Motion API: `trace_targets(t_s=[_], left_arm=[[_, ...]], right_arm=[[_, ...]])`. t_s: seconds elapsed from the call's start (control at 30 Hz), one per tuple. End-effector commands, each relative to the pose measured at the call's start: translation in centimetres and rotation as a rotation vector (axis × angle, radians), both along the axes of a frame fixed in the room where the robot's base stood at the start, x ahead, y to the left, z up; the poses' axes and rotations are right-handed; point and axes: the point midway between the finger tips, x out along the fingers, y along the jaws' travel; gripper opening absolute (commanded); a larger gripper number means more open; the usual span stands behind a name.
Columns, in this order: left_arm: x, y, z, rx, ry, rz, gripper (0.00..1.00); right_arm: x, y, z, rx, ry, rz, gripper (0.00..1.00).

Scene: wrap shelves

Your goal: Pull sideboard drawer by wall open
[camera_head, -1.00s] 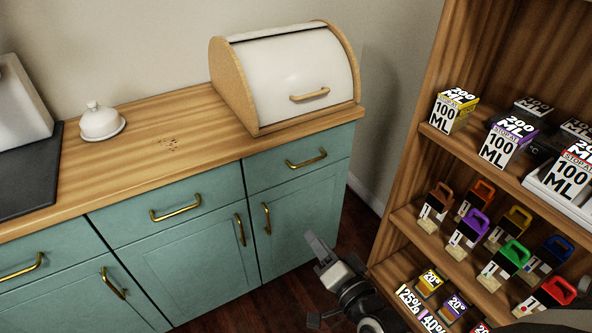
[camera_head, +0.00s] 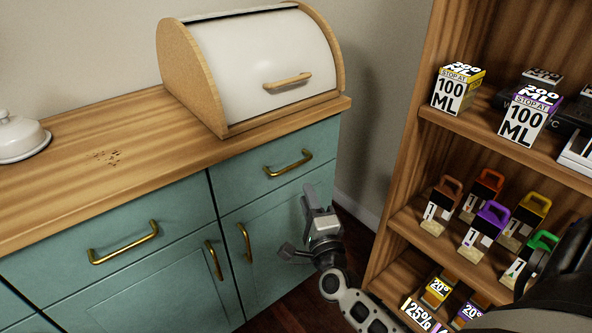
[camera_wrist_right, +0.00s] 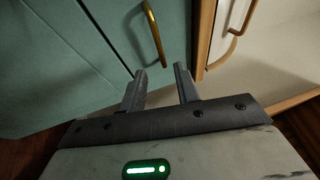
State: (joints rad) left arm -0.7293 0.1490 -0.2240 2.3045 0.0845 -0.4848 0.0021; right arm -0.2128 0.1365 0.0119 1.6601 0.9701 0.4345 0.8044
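The teal sideboard drawer by the wall (camera_head: 243,182) is shut, under the right end of the wooden top. Its brass bar handle (camera_head: 288,164) also shows in the right wrist view (camera_wrist_right: 153,38), just beyond the fingertips. My right gripper (camera_head: 312,195) is in front of the sideboard, below and right of that handle. In the right wrist view its two fingers (camera_wrist_right: 159,69) are apart with nothing between them, and they do not appear to touch the handle. My left gripper is not in view.
A white bread box (camera_head: 265,60) stands on the wooden top (camera_head: 120,165) above the drawer. A door with a brass handle (camera_head: 244,243) is below it. A wooden shelf unit (camera_head: 405,170) with boxes and several coloured-handled items stands close on the right. A narrow floor gap lies between.

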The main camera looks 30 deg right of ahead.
Motion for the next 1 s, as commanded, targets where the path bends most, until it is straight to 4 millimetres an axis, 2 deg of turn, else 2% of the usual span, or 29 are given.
trace_targets(t_s=[0.03,0.2,0.4,0.6,0.87,0.9,1.0], left_arm=[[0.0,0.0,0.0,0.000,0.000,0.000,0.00],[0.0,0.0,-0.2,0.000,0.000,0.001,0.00],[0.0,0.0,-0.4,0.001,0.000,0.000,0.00],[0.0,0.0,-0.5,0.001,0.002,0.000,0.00],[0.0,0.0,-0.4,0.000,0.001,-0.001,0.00],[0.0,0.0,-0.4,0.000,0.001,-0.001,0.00],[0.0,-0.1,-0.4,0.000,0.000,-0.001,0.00]], right_arm=[[1.2,-0.4,0.3,-0.001,-0.004,-0.001,0.32],[4.5,-1.6,0.9,-0.002,-0.003,-0.001,0.32],[7.4,-2.5,1.3,-0.001,-0.001,0.000,0.32],[8.6,-2.9,1.5,-0.001,0.000,0.001,0.32],[8.7,-2.9,1.5,-0.001,0.001,0.001,0.32],[8.7,-2.9,1.5,-0.001,0.001,0.001,0.26],[8.7,-2.9,1.5,-0.001,0.001,0.001,0.00]])
